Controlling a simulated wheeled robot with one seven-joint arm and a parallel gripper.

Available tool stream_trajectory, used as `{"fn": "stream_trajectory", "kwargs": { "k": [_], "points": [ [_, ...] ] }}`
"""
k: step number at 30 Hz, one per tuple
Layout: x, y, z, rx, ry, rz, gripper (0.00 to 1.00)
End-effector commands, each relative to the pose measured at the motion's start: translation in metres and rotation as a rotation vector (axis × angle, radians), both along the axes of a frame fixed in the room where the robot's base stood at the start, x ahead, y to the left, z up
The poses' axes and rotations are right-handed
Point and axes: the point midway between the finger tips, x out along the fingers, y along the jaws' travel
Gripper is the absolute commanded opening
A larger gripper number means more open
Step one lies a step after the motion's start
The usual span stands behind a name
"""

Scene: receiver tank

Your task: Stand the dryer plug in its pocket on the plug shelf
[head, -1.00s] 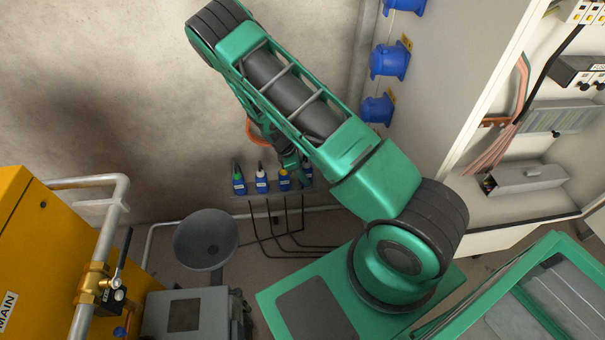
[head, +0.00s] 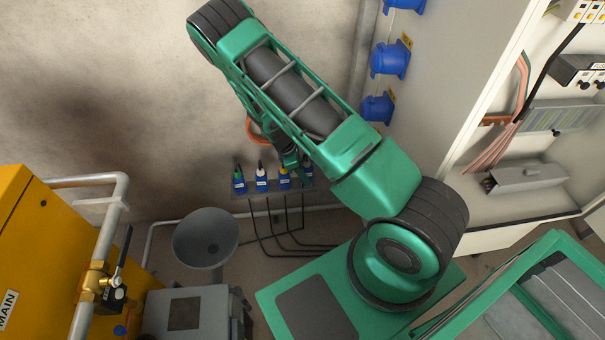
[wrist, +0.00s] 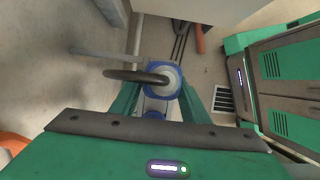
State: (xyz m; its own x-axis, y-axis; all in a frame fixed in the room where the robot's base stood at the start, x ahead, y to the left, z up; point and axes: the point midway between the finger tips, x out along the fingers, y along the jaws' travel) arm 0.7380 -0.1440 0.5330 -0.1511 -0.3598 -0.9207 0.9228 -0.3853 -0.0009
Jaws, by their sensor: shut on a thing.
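The plug shelf (head: 262,190) is a narrow grey ledge low on the back wall. Blue plugs with green, white and yellow markings stand on it. A fourth blue plug (head: 308,171) shows at the shelf's right end, mostly hidden by my gripper (head: 294,164). In the wrist view, my gripper (wrist: 158,105) is shut on a blue plug with a pale ring (wrist: 163,76), which I take as the dryer plug. A dark cable curves out of its end. Its pocket and its lower end are hidden, so I cannot tell whether it is seated.
Dark cables (head: 286,225) hang below the shelf. A grey funnel (head: 206,238) stands to the left of them. Blue wall sockets (head: 389,60) and an open cabinet (head: 520,205) are on the right. A yellow cabinet (head: 40,240) with pipework is on the left.

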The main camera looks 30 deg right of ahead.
Motion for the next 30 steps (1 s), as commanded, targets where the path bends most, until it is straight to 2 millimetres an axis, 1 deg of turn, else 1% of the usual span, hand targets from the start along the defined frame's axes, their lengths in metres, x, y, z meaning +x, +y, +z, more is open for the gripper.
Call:
{"fn": "stream_trajectory", "kwargs": {
  "k": [27,28,30],
  "points": [
    [0.000,0.000,-0.022,0.000,0.000,0.000,0.15],
    [0.000,0.000,-0.022,-0.001,-0.001,-0.001,0.48],
    [0.000,0.000,-0.022,0.000,-0.001,0.000,0.63]
  ]
}}
